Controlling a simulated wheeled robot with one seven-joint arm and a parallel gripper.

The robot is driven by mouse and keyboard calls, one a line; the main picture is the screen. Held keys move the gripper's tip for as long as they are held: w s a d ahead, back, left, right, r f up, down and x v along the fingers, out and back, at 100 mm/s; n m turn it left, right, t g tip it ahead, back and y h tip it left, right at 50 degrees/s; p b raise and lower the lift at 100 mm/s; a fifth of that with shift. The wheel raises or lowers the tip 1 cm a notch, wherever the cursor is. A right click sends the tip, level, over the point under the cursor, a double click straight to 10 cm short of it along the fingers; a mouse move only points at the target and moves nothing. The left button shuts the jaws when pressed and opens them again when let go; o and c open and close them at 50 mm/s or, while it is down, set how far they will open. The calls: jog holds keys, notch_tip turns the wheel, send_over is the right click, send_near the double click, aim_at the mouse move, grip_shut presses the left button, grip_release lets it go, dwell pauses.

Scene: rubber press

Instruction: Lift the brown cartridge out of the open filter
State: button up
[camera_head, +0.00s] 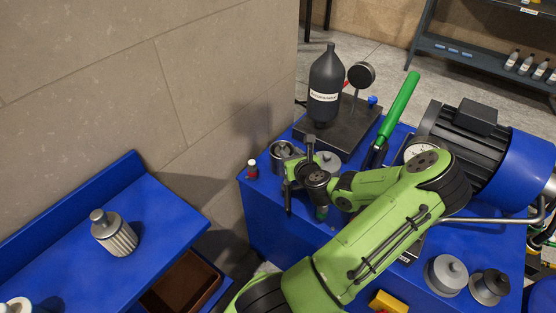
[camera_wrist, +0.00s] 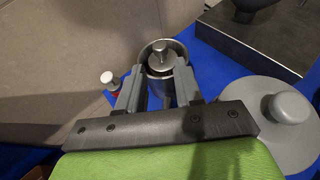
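The open filter (camera_head: 283,152) is a grey metal cup near the back left edge of the blue bench. In the wrist view the filter cup (camera_wrist: 151,51) stands just beyond my fingertips. A cartridge (camera_wrist: 162,57) with a grey knob stands inside it; its body is mostly hidden, and I see no clear brown on it. My gripper (camera_head: 297,172) is beside the filter on its near side. In the wrist view my gripper (camera_wrist: 159,74) is open, its two fingers apart with nothing held. The fingertips overlap the cup's near rim in view; I cannot tell whether they touch it.
A grey round lid (camera_wrist: 262,125) with a knob lies right of my gripper. A black bottle (camera_head: 325,88) stands behind on a dark plate. A pleated cartridge (camera_head: 116,236) stands on the left blue table.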

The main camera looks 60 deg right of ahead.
aim_at(283, 146)
jog(key=b+x, duration=0.2)
jog(key=x, duration=0.7)
jog(key=shift+w+d, duration=0.15)
jog(key=shift+d, duration=0.05)
grip_shut()
